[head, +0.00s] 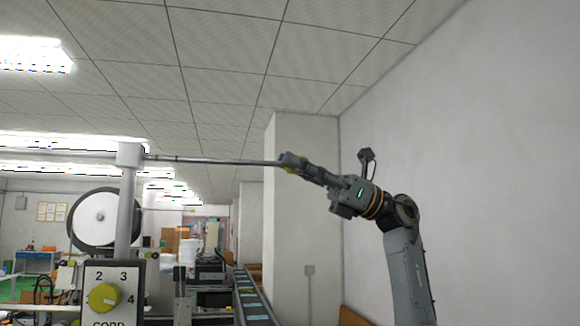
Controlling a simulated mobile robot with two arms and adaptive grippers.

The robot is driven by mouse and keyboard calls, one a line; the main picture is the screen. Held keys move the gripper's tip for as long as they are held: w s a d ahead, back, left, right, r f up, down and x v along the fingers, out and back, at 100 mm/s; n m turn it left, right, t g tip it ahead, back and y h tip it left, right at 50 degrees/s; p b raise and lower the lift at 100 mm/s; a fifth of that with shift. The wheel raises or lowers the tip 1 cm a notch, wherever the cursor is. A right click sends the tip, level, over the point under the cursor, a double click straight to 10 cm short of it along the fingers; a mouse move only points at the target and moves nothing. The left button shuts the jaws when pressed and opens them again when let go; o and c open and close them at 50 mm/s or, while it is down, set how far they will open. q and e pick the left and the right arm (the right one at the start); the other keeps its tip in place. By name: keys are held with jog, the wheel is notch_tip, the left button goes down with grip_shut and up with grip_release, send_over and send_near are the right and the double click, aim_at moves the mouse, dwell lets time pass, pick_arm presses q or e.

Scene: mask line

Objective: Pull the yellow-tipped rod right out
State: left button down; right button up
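A thin grey rod (222,161) runs nearly level across the upper middle of the head view. It passes at a grey block (130,154) on top of an upright post (128,215), and a bar continues to the left of the block. My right gripper (291,161) is at the rod's right end with its fingers closed around it. A little yellow shows by the fingertips; the rest of the tip is hidden by them. My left gripper is not in view.
Below the post is a panel with a yellow knob (104,296) and numbers. A large white reel (103,219) stands behind the post. A conveyor (252,299) runs away at lower middle. A pillar (292,220) and white wall (480,160) stand at right.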

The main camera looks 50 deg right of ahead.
jog(key=o, duration=0.3)
jog(key=shift+s+d, duration=0.1)
jog(key=shift+o, duration=0.2)
jog(key=shift+d, duration=0.1)
jog(key=shift+s+d+f, duration=0.1)
jog(key=shift+d+f, duration=0.1)
jog(key=v, duration=1.1)
jog(key=shift+s+d, duration=0.15)
jog(key=shift+d, duration=0.05)
